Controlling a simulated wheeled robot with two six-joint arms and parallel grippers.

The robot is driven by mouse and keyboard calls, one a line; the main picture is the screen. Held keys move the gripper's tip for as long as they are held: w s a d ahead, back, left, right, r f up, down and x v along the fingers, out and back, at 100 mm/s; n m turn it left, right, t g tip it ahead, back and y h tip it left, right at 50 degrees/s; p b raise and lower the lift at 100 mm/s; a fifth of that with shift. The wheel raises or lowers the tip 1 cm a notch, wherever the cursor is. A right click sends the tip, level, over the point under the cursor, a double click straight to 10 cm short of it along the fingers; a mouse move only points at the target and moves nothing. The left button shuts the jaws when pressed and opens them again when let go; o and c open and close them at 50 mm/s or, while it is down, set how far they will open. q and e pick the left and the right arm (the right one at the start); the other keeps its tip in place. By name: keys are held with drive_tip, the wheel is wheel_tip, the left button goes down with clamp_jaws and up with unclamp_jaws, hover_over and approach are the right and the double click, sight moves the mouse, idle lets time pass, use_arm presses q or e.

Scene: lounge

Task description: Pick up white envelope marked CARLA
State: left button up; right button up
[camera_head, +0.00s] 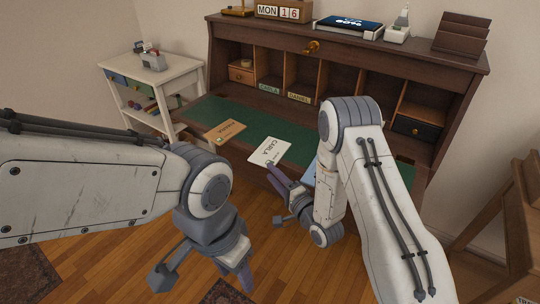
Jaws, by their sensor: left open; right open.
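The white envelope marked CARLA (268,152) lies flat on the green desk mat (205,110), near the desk's front edge. My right gripper (275,197) is open and empty at the desk's front edge. One purple-grey finger reaches up to the near edge of the envelope; I cannot tell whether it touches. My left gripper (200,284) is open and empty, low over the floor in front of the desk and well away from the envelope.
A brown envelope (226,131) lies left of the white one. A blue item (308,173) is partly hidden by my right arm. Pigeonholes behind carry CARLA (269,88) and DANIEL (299,97) labels. A white side table (152,72) stands left; a wooden chair (500,230) stands right.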

sight(254, 153)
drive_tip(key=x, duration=0.8)
drive_tip(key=shift+w+f, duration=0.1)
drive_tip(key=shift+w, duration=0.15)
clamp_jaws()
